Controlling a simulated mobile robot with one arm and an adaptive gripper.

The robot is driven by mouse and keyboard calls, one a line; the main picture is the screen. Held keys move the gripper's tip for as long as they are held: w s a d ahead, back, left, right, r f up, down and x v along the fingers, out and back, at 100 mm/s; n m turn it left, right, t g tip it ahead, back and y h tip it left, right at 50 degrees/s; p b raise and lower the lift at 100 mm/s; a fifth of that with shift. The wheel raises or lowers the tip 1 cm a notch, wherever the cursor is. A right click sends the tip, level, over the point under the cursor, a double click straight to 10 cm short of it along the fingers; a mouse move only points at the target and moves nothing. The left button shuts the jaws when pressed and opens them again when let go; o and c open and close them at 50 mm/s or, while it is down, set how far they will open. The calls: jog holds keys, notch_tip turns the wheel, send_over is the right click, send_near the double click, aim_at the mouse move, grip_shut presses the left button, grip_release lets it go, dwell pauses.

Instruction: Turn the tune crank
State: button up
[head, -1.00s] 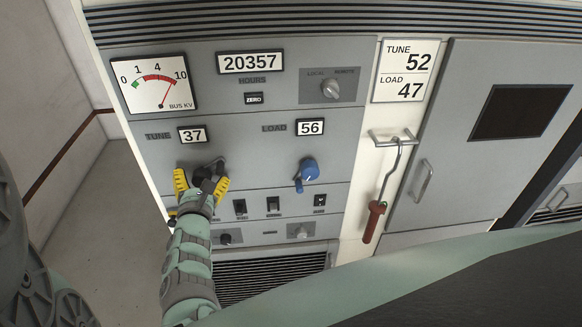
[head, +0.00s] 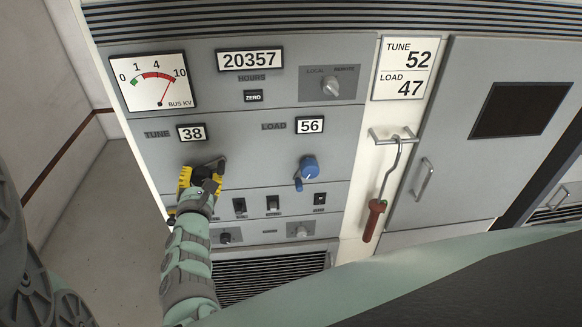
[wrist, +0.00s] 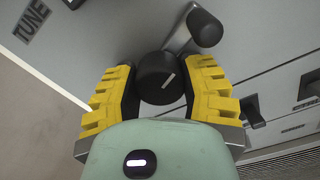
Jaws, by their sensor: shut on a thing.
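The black tune crank (head: 213,163) is on the grey panel under the TUNE counter (head: 191,133), which reads 38. In the wrist view, its round hub (wrist: 160,79) with a white mark sits between the yellow fingers of my gripper (wrist: 163,72). Its crank arm and black handle (wrist: 205,28) point to the upper right, outside the fingers. In the head view, my gripper (head: 200,178) hides most of the crank. My gripper is shut on the hub. A placard (head: 402,70) reads TUNE 52, LOAD 47.
The blue load crank (head: 308,170) is to the right, under the LOAD counter (head: 309,125) reading 56. Several small switches and knobs are below. A hook with a red handle (head: 374,221) hangs beside the cabinet door (head: 480,130). Bare floor (head: 113,215) is at the left.

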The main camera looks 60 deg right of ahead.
jog(key=shift+f+m+b, duration=0.15)
jog(key=shift+m+b, duration=0.65)
jog(key=shift+m, duration=0.9)
jog(key=o, duration=1.2)
jog(key=shift+r, duration=0.2)
jog(key=shift+v, duration=3.75)
